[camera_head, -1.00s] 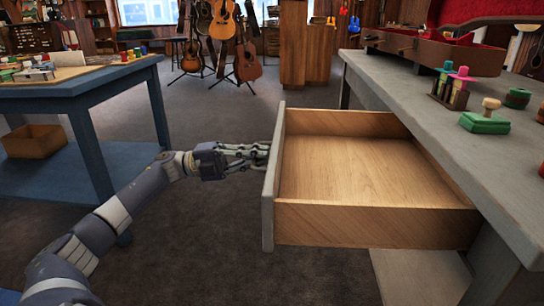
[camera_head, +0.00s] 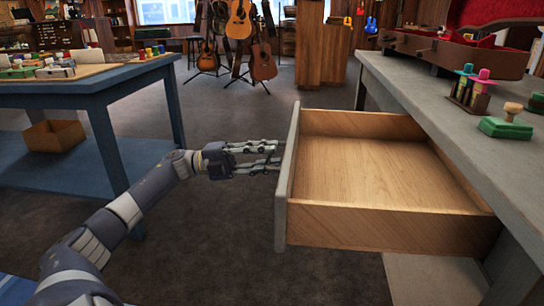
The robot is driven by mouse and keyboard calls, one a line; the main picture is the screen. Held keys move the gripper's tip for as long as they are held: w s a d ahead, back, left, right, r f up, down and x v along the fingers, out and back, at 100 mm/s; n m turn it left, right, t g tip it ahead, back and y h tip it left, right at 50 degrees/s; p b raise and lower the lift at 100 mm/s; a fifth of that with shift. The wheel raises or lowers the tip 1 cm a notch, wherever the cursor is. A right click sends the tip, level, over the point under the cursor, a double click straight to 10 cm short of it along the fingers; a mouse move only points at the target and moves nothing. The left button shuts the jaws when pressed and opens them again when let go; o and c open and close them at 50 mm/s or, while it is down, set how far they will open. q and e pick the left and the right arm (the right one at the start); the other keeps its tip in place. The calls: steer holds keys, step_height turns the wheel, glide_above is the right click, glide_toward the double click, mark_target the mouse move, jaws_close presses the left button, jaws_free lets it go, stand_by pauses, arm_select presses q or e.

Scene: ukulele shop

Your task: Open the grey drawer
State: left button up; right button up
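The grey drawer (camera_head: 287,180) is pulled far out of the grey workbench (camera_head: 455,130) on the right. It has a grey front panel and pale wooden sides, and its wooden inside is empty. My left gripper (camera_head: 266,158) is at the outer face of the front panel, with its fingertips close against it. A gap shows between the fingers. Any handle there is hidden, so I cannot tell whether the fingers hold something. My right gripper is not in view.
A blue table (camera_head: 80,97) stands at the left, with a cardboard box (camera_head: 53,136) on its lower shelf. A green stamp (camera_head: 505,127) and an open red-lined case (camera_head: 460,55) are on the workbench. Guitars (camera_head: 239,20) stand behind. The carpet between is clear.

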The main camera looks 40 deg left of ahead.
arm_select(q)
steer(key=v, duration=1)
steer(key=shift+s+a, duration=0.15)
steer(key=shift+s, duration=0.05)
